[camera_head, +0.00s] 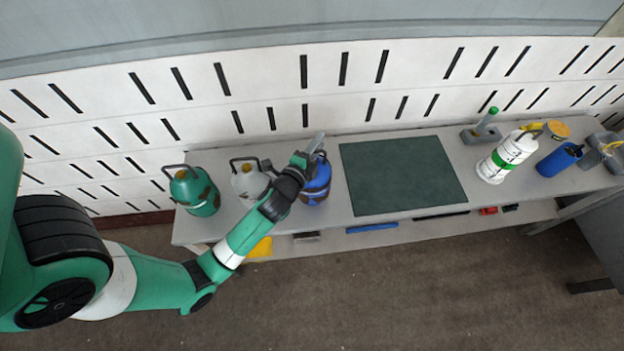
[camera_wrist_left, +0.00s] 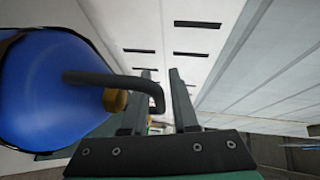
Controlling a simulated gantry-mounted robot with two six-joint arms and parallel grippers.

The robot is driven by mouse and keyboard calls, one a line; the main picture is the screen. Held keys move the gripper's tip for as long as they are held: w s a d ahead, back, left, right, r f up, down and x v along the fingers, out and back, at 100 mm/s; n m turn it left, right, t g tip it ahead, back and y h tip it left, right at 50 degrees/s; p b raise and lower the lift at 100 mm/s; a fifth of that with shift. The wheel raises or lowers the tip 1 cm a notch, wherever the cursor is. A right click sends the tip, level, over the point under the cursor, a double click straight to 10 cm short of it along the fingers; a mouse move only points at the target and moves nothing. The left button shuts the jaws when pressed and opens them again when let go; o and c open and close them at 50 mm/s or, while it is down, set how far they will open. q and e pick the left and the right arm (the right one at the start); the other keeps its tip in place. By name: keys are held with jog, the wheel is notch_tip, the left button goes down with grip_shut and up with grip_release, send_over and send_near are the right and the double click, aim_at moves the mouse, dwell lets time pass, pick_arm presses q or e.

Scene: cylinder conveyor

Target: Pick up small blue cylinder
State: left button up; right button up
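A short blue cylinder (camera_head: 317,191) with a dark band stands on the grey bench, left of the dark green mat. It shows large at the left of the left wrist view (camera_wrist_left: 45,90), with a dark bent handle (camera_wrist_left: 110,80) and a brass-coloured valve. My left gripper (camera_head: 316,143) is above and beside its top, partly covering it in the head view. The gripper's two fingers (camera_wrist_left: 161,100) are apart in the wrist view. The handle's end overlaps the gap between them; I cannot tell whether they touch it. My right gripper is not in view.
A green cylinder (camera_head: 196,193) and a grey-white cylinder (camera_head: 248,183) stand close on the left. The mat (camera_head: 403,176) is bare. A white-green cylinder (camera_head: 507,157), another blue container (camera_head: 557,162) and tools stand at the right. A slotted white wall (camera_head: 330,90) runs behind the bench.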

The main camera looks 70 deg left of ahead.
pick_arm(q)
jog(key=shift+c, duration=0.3)
grip_shut()
dwell(1.0)
jog(key=shift+r, duration=0.2)
